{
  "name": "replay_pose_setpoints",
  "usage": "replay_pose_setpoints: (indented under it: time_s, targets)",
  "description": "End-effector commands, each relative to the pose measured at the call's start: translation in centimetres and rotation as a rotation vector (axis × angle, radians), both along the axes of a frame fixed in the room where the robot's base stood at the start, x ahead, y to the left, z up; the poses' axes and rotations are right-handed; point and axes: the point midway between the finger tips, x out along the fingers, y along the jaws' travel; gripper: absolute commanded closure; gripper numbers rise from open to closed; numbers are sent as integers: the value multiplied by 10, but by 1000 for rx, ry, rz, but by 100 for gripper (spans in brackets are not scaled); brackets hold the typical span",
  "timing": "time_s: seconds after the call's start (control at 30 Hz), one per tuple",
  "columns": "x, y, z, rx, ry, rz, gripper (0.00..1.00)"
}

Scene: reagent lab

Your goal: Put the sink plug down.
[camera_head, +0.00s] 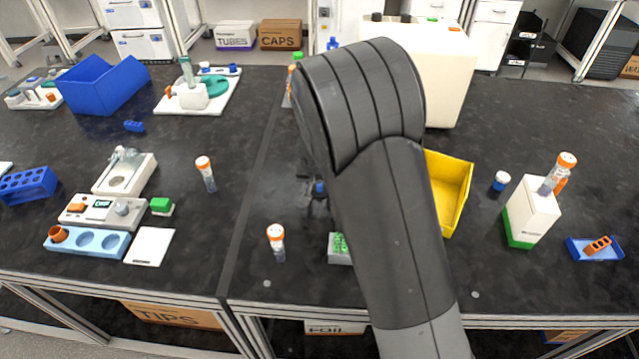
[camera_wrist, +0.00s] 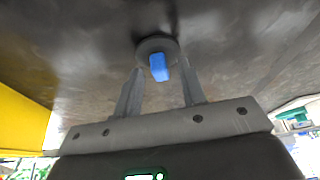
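The sink plug (camera_wrist: 158,61) is a grey round disc with a blue handle. In the wrist view it lies against the dark bench top, its handle toward the camera. My gripper (camera_wrist: 161,68) has its fingers apart, one on each side of the plug. Clear gaps show between the fingers and the blue handle. The tips come close to the disc's edge; whether they touch it I cannot tell. In the head view, my gripper (camera_head: 309,184) is low over the bench left of my arm, with the blue handle (camera_head: 320,188) showing beside it. My arm hides part of this spot.
Near the gripper, an orange-capped tube (camera_head: 277,242) stands in front and a grey rack with green pieces (camera_head: 338,249) sits by my arm. A yellow bin (camera_head: 456,185) is right of the arm. Another orange-capped tube (camera_head: 206,174) stands left. Bench between is clear.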

Motion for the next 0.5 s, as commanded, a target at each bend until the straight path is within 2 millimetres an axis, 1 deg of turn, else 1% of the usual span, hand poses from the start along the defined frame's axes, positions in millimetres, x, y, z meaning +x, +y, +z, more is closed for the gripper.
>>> replay_pose_setpoints:
  time_s: [0.17,0.4,0.5]
  targets:
    - [-11,1,27,2,-4,3,62]
    - [-29,1,71,3,-3,3,62]
    - [-35,1,85,2,-3,3,62]
